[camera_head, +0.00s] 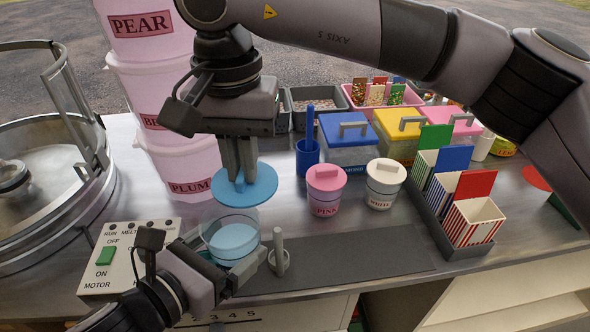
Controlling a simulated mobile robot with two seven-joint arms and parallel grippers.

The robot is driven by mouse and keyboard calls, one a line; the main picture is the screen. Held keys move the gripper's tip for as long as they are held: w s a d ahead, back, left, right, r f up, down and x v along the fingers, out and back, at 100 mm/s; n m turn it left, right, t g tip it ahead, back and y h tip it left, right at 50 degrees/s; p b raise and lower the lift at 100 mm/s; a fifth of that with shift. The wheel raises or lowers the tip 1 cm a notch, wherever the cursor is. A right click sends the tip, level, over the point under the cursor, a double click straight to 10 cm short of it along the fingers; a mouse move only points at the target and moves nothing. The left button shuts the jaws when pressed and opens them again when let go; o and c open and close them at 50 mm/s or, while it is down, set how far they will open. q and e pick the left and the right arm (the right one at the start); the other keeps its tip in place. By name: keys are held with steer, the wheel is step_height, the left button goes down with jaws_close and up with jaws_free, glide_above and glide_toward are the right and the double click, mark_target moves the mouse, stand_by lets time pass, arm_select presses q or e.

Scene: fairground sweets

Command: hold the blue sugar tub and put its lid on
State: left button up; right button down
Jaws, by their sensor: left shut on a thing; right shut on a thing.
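The blue sugar tub (232,242) is a clear round tub with blue sugar inside, standing upright near the front of the counter with its top uncovered. My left gripper (236,272) is shut on the tub from the front left. My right gripper (240,178) points down and is shut on the grip of the blue lid (261,190). The lid is a flat blue disc, roughly level. It hangs above the tub, apart from it, and appears slightly behind and right of the rim. The fingers hide most of the lid's grip.
A pink tub (325,195) and a white tub (383,188), both lidded, stand to the right. A small grey post (279,258) stands close beside the blue tub. Stacked pink buckets (185,165) rise behind left. A switch panel (110,262) lies left. The dark mat (350,262) is mostly clear.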

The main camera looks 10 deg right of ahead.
mark_target(223, 191)
steer(key=shift+s+a+r, duration=0.3)
steer(key=shift+a+r, duration=0.1)
steer(key=shift+a, duration=0.2)
steer(key=shift+s+a+r, duration=0.3)
steer(key=shift+a+r, duration=0.05)
steer(key=shift+a, duration=0.2)
steer(key=shift+s+a, duration=0.15)
steer(key=shift+a, duration=0.15)
steer(key=shift+f, duration=3.05)
steer(key=shift+f, duration=0.2)
steer(key=c, duration=0.6)
jaws_free()
steer(key=shift+c, duration=0.2)
steer(key=shift+r, duration=0.1)
